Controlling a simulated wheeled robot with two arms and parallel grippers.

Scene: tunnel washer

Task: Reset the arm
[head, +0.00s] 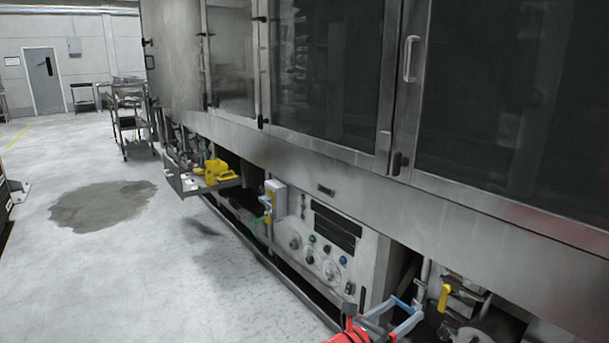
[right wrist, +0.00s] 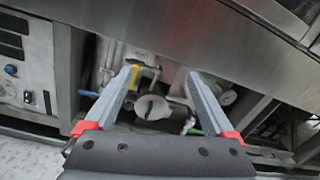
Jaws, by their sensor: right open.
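My right gripper (head: 408,318) shows at the bottom right of the head view, in front of the lower part of the tunnel washer (head: 345,170). In the right wrist view its two grey fingers (right wrist: 160,92) are spread apart with nothing between them. Beyond the fingers is a recess under the steel panel with pale pipework and a round grey part (right wrist: 152,107). A yellow valve handle (head: 444,297) is just right of the gripper in the head view. My left gripper is not in view.
A control panel (head: 318,250) with knobs and dark displays is left of the gripper. A shelf with yellow parts (head: 213,173) juts from the washer farther off. A cart (head: 130,120) stands beyond. The floor at left is open, with a dark wet-looking patch (head: 102,205).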

